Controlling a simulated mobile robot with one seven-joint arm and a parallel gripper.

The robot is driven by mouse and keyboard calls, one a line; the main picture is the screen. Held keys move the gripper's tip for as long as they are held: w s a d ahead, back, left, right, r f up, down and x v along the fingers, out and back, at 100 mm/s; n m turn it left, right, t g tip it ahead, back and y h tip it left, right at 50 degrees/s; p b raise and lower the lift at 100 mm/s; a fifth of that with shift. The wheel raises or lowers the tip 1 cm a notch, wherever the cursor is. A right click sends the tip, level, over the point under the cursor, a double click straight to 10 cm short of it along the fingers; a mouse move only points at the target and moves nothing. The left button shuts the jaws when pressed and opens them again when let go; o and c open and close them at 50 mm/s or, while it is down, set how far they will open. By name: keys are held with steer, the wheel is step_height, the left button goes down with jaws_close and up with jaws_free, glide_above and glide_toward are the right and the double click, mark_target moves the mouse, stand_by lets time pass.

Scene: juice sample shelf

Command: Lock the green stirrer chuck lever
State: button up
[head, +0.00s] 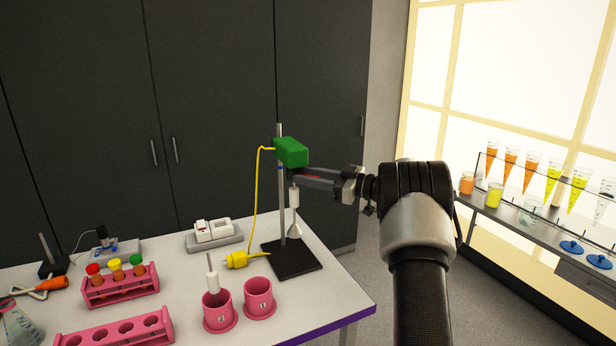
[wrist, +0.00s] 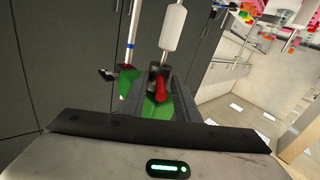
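The green stirrer head (head: 291,152) sits on a metal stand (head: 281,215) with a black base. Its red chuck lever (wrist: 160,88) shows in the wrist view, between my gripper's dark fingers, below the chuck and a white shaft part (wrist: 173,28). My gripper (head: 312,178) reaches the underside of the stirrer head from the right. Its fingers look apart, one on each side of the lever. I cannot tell whether either finger touches it. The fingers hide most of the lever in the head view.
Pink cups (head: 220,318) labelled 1 and 2 stand in front of the stand, one holding a white-and-metal tool. A pink rack (head: 120,288) with capped tubes stands left.

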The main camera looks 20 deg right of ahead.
steer(key=shift+s+d, duration=0.1)
steer(key=b+v, duration=0.1)
steer(key=v, duration=1.6)
steer(key=shift+b, duration=0.3)
steer(key=shift+s, duration=0.1)
